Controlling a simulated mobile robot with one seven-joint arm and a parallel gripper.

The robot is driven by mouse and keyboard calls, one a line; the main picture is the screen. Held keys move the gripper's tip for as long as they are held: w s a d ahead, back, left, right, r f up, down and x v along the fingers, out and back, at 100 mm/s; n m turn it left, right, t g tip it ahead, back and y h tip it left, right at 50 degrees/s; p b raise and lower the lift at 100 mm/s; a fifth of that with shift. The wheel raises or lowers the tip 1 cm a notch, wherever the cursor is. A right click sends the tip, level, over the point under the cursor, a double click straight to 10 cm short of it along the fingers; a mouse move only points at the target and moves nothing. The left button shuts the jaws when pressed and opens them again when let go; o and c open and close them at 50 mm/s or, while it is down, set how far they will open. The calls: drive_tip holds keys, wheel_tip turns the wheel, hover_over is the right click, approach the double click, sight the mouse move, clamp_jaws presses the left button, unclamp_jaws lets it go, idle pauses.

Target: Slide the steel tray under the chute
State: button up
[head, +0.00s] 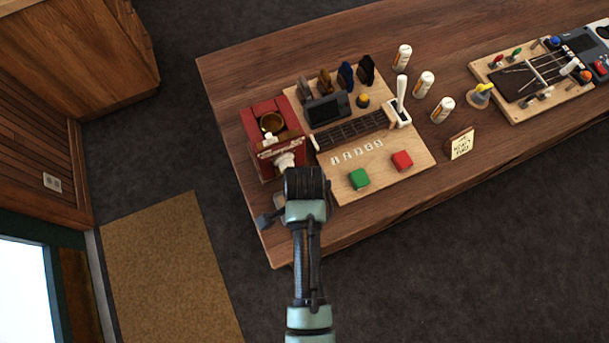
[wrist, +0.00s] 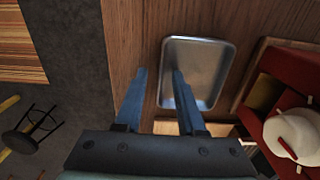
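The steel tray (wrist: 205,70) is a shallow, rounded grey rectangle lying on the wooden table in the wrist view. In the head view my arm hides most of it. My gripper (wrist: 159,72) is open, with two blue fingers apart. The tray's left rim lies between the fingers as seen from the wrist; the right finger overlaps the tray's near left part, the left finger is over bare wood. I cannot tell whether they touch it. A red machine (head: 266,115) with a white spout (head: 285,160), apparently the chute, stands just beyond my gripper; its red body also shows at right in the wrist view (wrist: 285,85).
A wooden board (head: 385,165) with a green button (head: 359,179), a red button (head: 402,160) and a white lever (head: 401,92) adjoins the machine. Several white bottles stand farther right. The table's left edge is close to my gripper; floor lies beyond.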

drive_tip(key=shift+f, duration=0.2)
clamp_jaws()
idle(1.4)
